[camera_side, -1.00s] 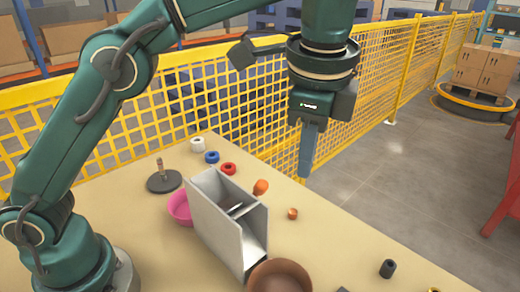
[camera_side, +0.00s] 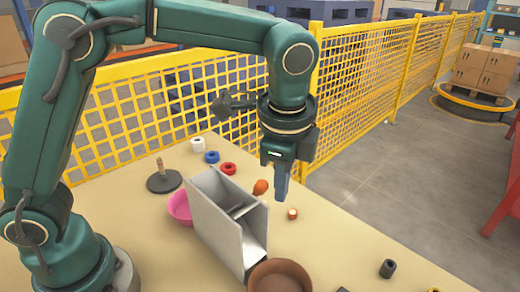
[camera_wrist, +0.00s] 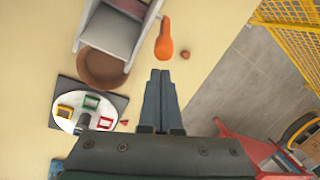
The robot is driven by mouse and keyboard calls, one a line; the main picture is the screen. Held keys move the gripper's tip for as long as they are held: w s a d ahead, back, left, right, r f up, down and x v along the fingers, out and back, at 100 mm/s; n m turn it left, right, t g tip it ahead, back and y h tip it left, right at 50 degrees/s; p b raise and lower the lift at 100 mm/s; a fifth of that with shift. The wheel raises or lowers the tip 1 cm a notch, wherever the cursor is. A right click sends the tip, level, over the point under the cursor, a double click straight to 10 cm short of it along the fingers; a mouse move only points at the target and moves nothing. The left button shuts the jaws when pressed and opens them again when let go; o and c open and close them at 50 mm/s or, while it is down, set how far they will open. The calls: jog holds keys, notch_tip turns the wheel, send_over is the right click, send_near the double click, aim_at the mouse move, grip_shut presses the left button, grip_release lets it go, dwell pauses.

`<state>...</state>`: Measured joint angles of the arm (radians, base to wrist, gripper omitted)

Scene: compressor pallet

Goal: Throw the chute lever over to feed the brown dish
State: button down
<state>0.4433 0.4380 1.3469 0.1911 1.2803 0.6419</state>
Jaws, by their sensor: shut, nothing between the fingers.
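The grey chute (camera_side: 222,222) stands on the table between a pink dish (camera_side: 179,207) at its left and the brown dish (camera_side: 280,277) at its front. In the wrist view the chute (camera_wrist: 113,28) is at the top, with the brown dish (camera_wrist: 101,68) below its mouth. The orange lever knob (camera_side: 261,187) shows just past the chute's right side; in the wrist view the lever (camera_wrist: 165,41) is right of the chute. My gripper (camera_side: 281,200) is shut and empty, just right of the knob in the side view. In the wrist view my gripper's fingertips (camera_wrist: 160,74) are apart from the lever.
A small orange-brown piece (camera_side: 292,214) lies right of my gripper. Blue (camera_side: 212,157), red (camera_side: 228,168) and white (camera_side: 198,145) rings and a dark post stand (camera_side: 164,181) are behind the chute. A yellow mesh fence (camera_side: 130,135) runs along the table's back.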

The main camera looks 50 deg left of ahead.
jog(key=shift+s+a+r, duration=0.15)
jog(key=shift+s+a, duration=0.05)
jog(key=shift+a, duration=0.15)
jog(key=shift+a, duration=0.1)
jog(key=shift+a+r+h, duration=0.15)
jog(key=shift+r+h, duration=0.05)
jog(key=shift+h, duration=0.1)
jog(key=shift+a+r+h, duration=0.25)
jog(key=shift+a+h, duration=0.2)
jog(key=shift+h, duration=0.05)
jog(key=shift+a+r+h, duration=0.25)
jog(key=shift+a+h, duration=0.4)
jog(key=shift+h, duration=0.05)
jog(key=a+h, duration=0.6)
jog(key=h, duration=0.1)
jog(key=shift+a+n, duration=0.4)
